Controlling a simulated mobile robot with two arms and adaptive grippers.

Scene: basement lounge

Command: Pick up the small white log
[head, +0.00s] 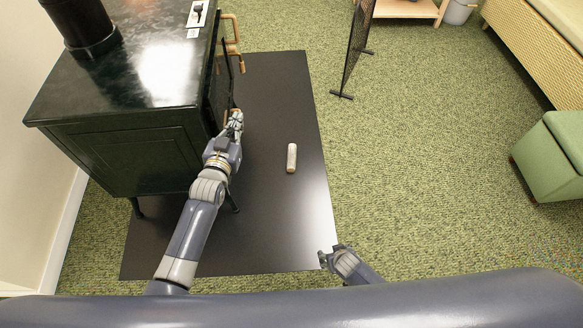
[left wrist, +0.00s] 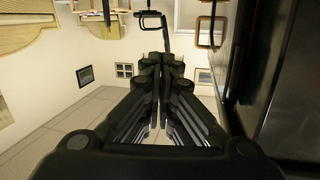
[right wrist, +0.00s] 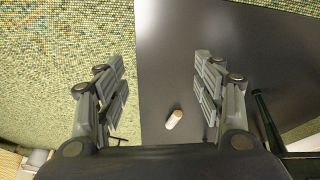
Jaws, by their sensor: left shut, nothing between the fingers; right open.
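The small white log (head: 292,158) lies on the black floor mat (head: 270,215) in the head view, right of the stove. It also shows in the right wrist view (right wrist: 174,119), between and beyond the open fingers, apart from them. My left gripper (head: 236,122) is beside the stove's front, near its lower handle, left of the log. In the left wrist view its fingers (left wrist: 161,65) are together with nothing between them. My right gripper (head: 327,259) is at the mat's lower right edge, open and empty. Its two fingers (right wrist: 160,85) stand wide apart in the right wrist view.
A dark green stove (head: 120,110) with wooden handles (head: 232,40) stands at the left. A black mesh screen (head: 357,45) stands beyond the mat. A green ottoman (head: 555,155) and a wicker sofa (head: 535,45) are at the right. Carpet right of the mat is clear.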

